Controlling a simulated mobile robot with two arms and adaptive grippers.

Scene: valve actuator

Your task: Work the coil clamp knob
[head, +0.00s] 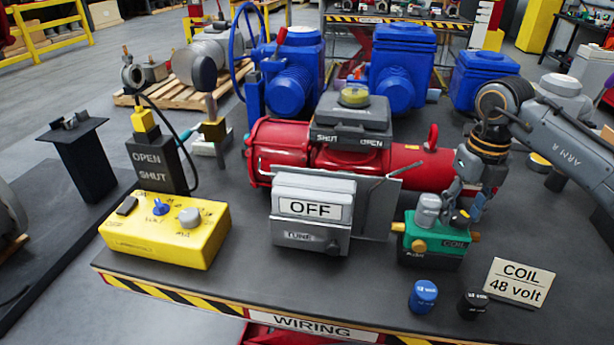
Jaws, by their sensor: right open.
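A green valve block (445,232) marked COIL stands at the right of the bench, with brass fittings at its sides. A grey cylinder (428,209) stands upright on its top. I cannot tell for sure whether this is the clamp knob or whether the knob is hidden by the gripper. My right gripper (462,216) reaches down from the right. It is open, with its fingertips low by the block's top, just right of the grey cylinder. I cannot tell whether they touch anything. My left gripper is not in view.
A blue cap (423,296) and a black cap (472,305) stand in front of the block, beside a sign (518,282) reading "COIL 48 volt". A grey box (313,212) showing OFF, a red actuator (275,150) and a yellow control box (165,235) stand left of it.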

